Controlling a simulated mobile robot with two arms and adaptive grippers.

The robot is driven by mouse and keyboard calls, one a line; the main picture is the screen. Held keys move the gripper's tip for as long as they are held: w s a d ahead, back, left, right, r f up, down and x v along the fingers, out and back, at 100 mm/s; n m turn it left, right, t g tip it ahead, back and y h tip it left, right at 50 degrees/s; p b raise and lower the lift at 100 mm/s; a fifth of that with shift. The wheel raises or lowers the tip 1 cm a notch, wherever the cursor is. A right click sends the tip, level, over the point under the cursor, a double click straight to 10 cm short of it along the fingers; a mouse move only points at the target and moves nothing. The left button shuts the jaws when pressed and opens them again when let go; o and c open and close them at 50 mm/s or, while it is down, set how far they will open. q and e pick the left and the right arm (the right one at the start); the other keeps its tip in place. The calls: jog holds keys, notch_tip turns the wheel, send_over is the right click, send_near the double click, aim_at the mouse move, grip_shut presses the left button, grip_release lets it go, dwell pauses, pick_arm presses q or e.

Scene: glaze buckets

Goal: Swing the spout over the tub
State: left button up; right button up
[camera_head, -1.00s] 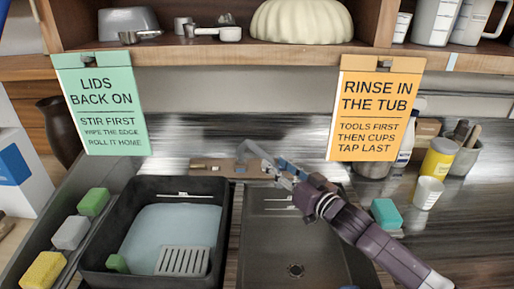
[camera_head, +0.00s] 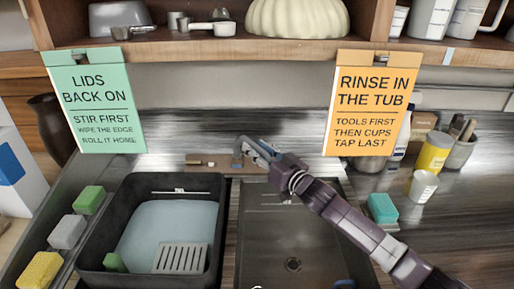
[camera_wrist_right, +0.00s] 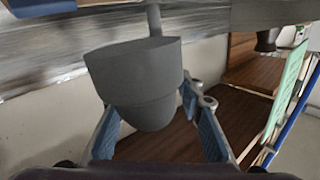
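The grey tap spout (camera_head: 241,153) stands behind the sinks, near the divide between the tub and the bare basin. The black tub (camera_head: 110,215) is on the left and holds pale blue water (camera_head: 165,225). My right gripper (camera_head: 256,151) reaches in from the right at the spout. In the right wrist view, the thick grey end of the spout (camera_wrist_right: 135,75) sits between the blue-padded fingers of my right gripper (camera_wrist_right: 155,125). The fingers stand wide apart, and the spout hides part of them. Firm contact cannot be told.
A bare sink basin (camera_head: 292,225) is right of the tub. Sponges (camera_head: 68,232) line the left ledge, and a teal sponge (camera_head: 382,208) lies right. A white cup (camera_head: 423,187) and yellow can (camera_head: 434,153) stand at right. Green (camera_head: 97,100) and orange (camera_head: 373,100) signs hang from the shelf.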

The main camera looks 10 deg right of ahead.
grip_shut()
dwell(0.3)
